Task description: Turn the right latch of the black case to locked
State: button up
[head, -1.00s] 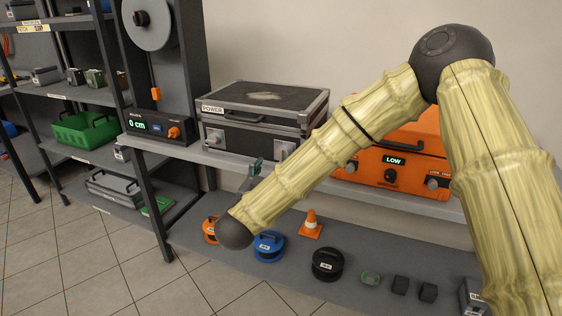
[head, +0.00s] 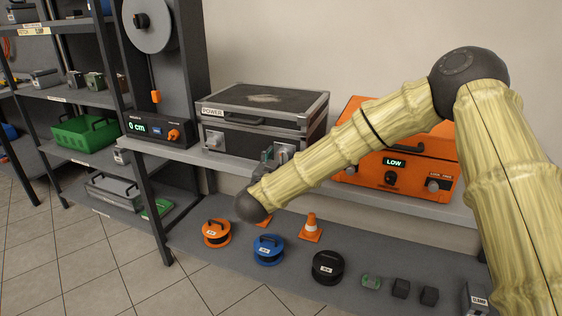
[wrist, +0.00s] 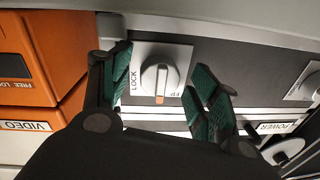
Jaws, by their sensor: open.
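The black case (head: 262,118) with silver edges and a POWER label stands on the upper grey shelf. Its right latch (head: 284,153) is partly hidden by my gripper (head: 266,163) in the head view. In the wrist view the latch is a white knob (wrist: 160,76) on a white plate, its orange mark at the lower end.
The case's left latch (head: 213,139) is clear of my gripper; an orange case (head: 425,160) with a LOW display stands close on the right. Below are cable reels (head: 267,249) and a traffic cone (head: 311,228). A display unit (head: 155,130) stands left.

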jog(key=c, duration=1)
jog(key=shift+m, duration=0.3)
jog(key=m+b, duration=0.1)
jog(key=m, duration=0.3)
jog(key=shift+a+f+m, duration=0.1)
jog(key=shift+f+m, duration=0.05)
jog(key=shift+m, duration=0.25)
jog(key=m+b, duration=0.1)
jog(key=m, duration=0.3)
jog(key=shift+m+b, duration=0.3)
jog(key=shift+m, duration=0.1)
jog(key=m+h+b, duration=0.1)
jog(key=m+b, duration=0.1)
jog(key=m, duration=0.2)
jog(key=shift+a+m, duration=0.1)
jog(key=shift+m, duration=0.3)
jog(key=shift+m+b, duration=0.85)
jog(key=shift+m, duration=1.15)
jog(key=shift+a, duration=0.1)
